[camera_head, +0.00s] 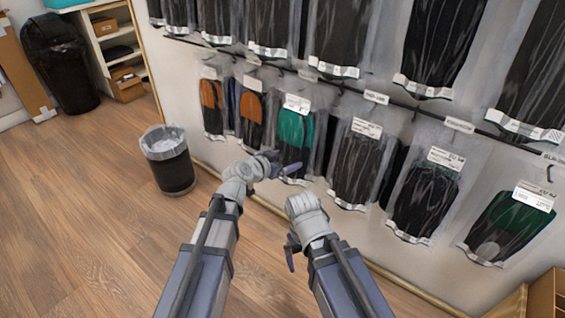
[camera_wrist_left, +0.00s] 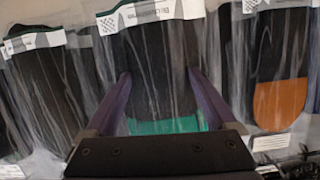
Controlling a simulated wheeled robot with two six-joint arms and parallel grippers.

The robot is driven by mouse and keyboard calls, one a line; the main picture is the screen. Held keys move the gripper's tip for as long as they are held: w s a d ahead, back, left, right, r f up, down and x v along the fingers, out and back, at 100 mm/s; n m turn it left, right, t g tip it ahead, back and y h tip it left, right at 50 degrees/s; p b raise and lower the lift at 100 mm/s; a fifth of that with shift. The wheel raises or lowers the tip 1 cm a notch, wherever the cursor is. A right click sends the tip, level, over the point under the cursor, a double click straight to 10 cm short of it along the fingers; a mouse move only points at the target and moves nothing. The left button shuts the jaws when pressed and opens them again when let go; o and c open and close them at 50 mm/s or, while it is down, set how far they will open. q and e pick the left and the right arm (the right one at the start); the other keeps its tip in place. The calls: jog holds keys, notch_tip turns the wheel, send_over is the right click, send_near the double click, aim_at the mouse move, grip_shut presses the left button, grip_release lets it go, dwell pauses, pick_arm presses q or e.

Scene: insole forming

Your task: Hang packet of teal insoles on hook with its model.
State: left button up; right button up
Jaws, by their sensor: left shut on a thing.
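The packet of teal insoles (camera_head: 294,130) is clear, with teal above, black below and a white card on top. It is upright against the lower row of the wall display, right of the orange-and-black packets (camera_head: 251,118). My left gripper (camera_head: 290,172) is at its lower part and shut on it. In the left wrist view the packet (camera_wrist_left: 165,125) shows upside down between the two fingers (camera_wrist_left: 160,85). Whether its card is on a hook cannot be made out. My right gripper (camera_head: 291,254) is lower, apart from the packets; its jaws are unclear.
Black-insole packets (camera_head: 356,168) hang to the right, close beside the teal one. A dark green packet (camera_head: 508,228) hangs at far right. A rail with tags (camera_head: 376,97) runs above, under an upper packet row. A waste bin (camera_head: 170,160) stands left on open wooden floor.

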pick_arm(q)
jog(key=shift+w+d, duration=0.15)
jog(key=shift+w, duration=0.1)
jog(key=shift+w+d+f+b, duration=0.35)
jog(key=shift+f, duration=0.05)
jog(key=shift+w+f, duration=0.1)
jog(key=shift+f, duration=0.1)
dwell(0.7)
jog(key=o, duration=1.1)
jog(key=p+v, duration=0.2)
jog(key=v, duration=0.6)
jog(key=shift+p, duration=0.4)
